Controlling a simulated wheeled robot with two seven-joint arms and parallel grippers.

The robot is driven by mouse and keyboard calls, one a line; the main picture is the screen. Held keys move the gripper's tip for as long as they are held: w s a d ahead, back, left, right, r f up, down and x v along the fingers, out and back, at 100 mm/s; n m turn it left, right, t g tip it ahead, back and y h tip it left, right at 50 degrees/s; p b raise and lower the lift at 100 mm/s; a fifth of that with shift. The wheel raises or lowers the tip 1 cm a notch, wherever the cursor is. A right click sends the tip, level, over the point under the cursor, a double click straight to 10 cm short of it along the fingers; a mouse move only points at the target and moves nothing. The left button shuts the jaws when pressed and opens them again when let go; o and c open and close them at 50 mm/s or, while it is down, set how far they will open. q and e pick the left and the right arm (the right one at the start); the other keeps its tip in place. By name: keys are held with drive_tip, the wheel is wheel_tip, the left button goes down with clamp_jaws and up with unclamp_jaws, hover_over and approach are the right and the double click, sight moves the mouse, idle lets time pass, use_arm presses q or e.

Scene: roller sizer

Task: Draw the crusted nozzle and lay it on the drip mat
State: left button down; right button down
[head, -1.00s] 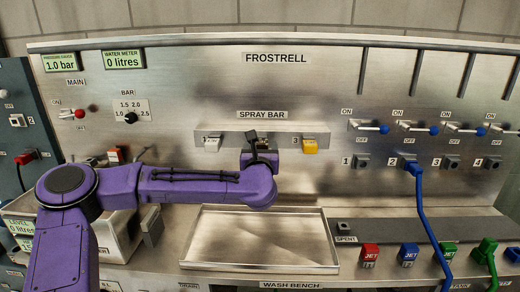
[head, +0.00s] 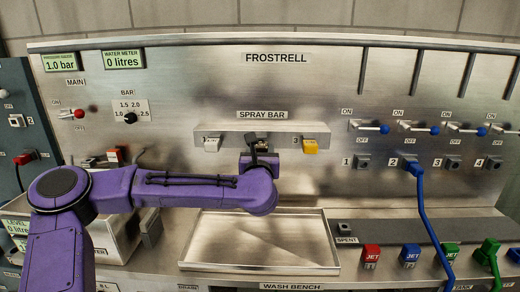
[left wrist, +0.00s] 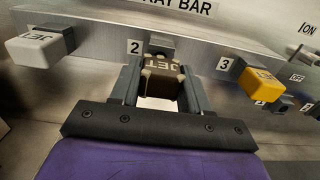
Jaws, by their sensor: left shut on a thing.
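The crusted nozzle (left wrist: 163,78) is dark brown with tan patches and "JET" lettering. My left gripper (left wrist: 160,92) is shut on it, one finger on each side, in front of socket 2 (left wrist: 160,46) of the spray bar. I cannot tell whether the nozzle is still seated or just clear of the socket. In the head view my left gripper (head: 261,155) is at the middle of the spray bar (head: 232,130) and mostly hides the nozzle. A shallow metal tray (head: 258,267) lies below on the bench; I cannot tell whether it is the drip mat. My right gripper is out of view.
A white nozzle (head: 211,145) at 1 and a yellow nozzle (head: 310,146) at 3 flank the gripper closely. To the right are a blue hose (head: 421,215), several valve levers and coloured jets, including a red one (head: 370,253). The tray is empty.

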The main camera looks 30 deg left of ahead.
use_arm(q)
drive_tip(key=shift+b+v, duration=1)
drive_tip(key=shift+v, duration=0.95)
